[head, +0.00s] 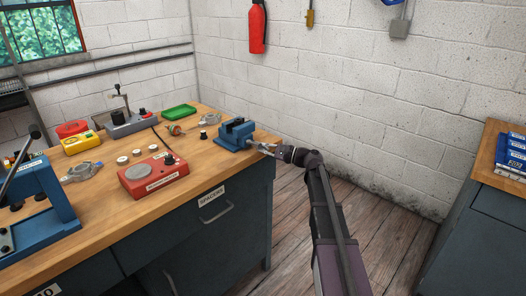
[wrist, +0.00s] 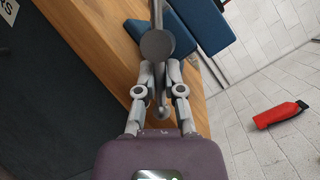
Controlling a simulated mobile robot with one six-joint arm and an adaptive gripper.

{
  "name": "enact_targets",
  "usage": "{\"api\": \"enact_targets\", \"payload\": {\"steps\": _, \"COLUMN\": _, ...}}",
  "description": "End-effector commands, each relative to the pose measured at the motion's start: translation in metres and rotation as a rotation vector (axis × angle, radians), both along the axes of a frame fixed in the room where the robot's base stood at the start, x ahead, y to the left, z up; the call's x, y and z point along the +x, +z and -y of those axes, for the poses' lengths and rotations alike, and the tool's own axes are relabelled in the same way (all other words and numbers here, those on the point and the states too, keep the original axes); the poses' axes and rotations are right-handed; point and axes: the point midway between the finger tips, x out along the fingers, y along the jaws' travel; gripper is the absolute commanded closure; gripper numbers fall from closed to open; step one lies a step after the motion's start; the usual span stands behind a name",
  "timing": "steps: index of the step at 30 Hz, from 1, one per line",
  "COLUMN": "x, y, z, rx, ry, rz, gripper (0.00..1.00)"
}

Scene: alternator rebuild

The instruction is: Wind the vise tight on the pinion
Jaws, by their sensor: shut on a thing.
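The blue vise (head: 234,136) sits at the right front corner of the wooden workbench, with its screw end towards my arm. In the wrist view the vise (wrist: 200,25) shows at the top, partly cut off. A round grey screw head (wrist: 157,45) and a thin handle bar with a ball end (wrist: 161,112) lie in line with my gripper. My gripper (head: 268,149) is at the handle beyond the bench edge; in the wrist view its two fingers (wrist: 159,76) close around the handle. The pinion is not clearly visible; I cannot tell what lies between the vise jaws.
The workbench (head: 215,170) also holds a red box (head: 152,176), a green tray (head: 179,111), a yellow meter (head: 81,143) and a blue press (head: 38,200). A fire extinguisher (head: 257,28) hangs on the wall. The floor right of the bench is clear up to another cabinet (head: 488,225).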

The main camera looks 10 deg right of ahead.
Motion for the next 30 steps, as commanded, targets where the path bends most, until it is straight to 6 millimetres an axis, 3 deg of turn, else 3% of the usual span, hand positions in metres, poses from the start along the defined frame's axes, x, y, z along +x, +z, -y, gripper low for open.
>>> {"api": "enact_targets", "payload": {"steps": 11, "x": -0.0011, "y": -0.0006, "z": -0.0012, "rx": 0.022, "ry": 0.003, "rz": -0.018, "gripper": 1.00}}
{"api": "enact_targets", "payload": {"steps": 12, "x": -0.0011, "y": -0.0007, "z": -0.0013, "rx": 0.022, "ry": 0.003, "rz": -0.017, "gripper": 0.77}}
{"api": "enact_targets", "payload": {"steps": 13, "x": -0.0011, "y": -0.0007, "z": -0.0013, "rx": 0.022, "ry": 0.003, "rz": -0.017, "gripper": 0.73}}
{"api": "enact_targets", "payload": {"steps": 30, "x": -0.0001, "y": 0.0019, "z": -0.0002, "rx": -0.011, "ry": 0.001, "rz": 0.005, "gripper": 0.73}}
